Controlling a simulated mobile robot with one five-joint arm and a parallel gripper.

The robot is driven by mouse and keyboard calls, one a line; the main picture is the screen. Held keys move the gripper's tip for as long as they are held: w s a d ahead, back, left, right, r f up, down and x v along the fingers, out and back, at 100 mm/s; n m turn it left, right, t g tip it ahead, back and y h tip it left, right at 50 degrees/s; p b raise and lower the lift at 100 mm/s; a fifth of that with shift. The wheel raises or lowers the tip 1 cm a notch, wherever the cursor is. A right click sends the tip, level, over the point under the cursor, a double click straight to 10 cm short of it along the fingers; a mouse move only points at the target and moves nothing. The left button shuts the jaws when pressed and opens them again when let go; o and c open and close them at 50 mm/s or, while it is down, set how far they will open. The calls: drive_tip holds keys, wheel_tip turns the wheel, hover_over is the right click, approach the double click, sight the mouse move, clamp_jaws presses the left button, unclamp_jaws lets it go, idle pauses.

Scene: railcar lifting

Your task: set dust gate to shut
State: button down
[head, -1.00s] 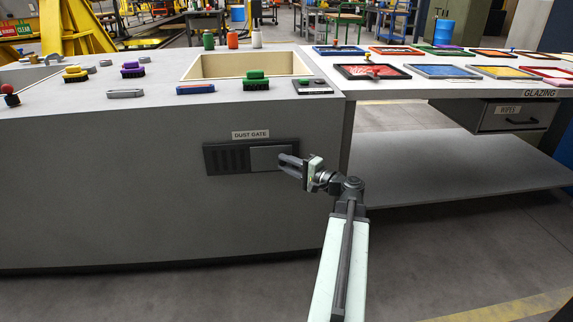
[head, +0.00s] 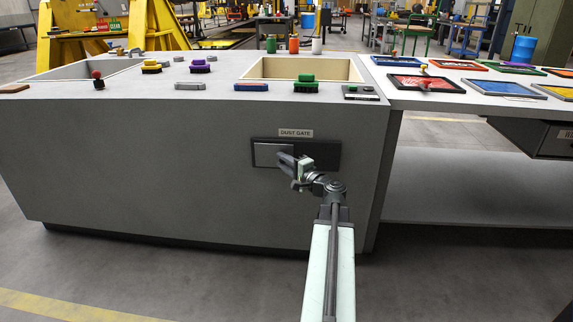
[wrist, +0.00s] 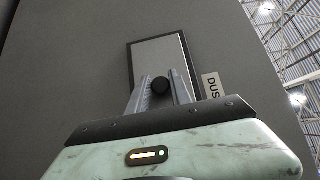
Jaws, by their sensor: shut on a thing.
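The dust gate is a dark recessed frame (head: 328,153) on the front of the grey bench, under a "DUST GATE" label (head: 296,133). Its light grey sliding plate (head: 268,154) sits at the left end of the frame. The dark right part of the frame is partly behind my gripper, and no slots show at the left. My gripper (head: 286,161) is at the plate's right side. In the wrist view, its two fingers are shut on a round black knob (wrist: 160,85) in front of the plate (wrist: 160,52).
The bench top (head: 215,100) carries brushes, small blocks and a cream-lined basin (head: 305,69). A glazing table (head: 420,97) with framed panels adjoins on the right, with a drawer beneath. The floor in front of the bench is clear.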

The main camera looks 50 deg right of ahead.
drive_tip(key=shift+w+a, duration=0.1)
drive_tip(key=shift+a, duration=0.1)
drive_tip(key=c, duration=1.2)
unclamp_jaws()
drive_tip(key=shift+s+d, duration=0.25)
drive_tip(key=shift+d, duration=0.05)
drive_tip(key=shift+s, duration=0.1)
drive_tip(key=s, duration=0.5)
drive_tip(key=s+a, duration=0.1)
drive_tip(key=s, duration=0.1)
drive_tip(key=shift+s+a, duration=0.1)
drive_tip(key=shift+s, duration=0.15)
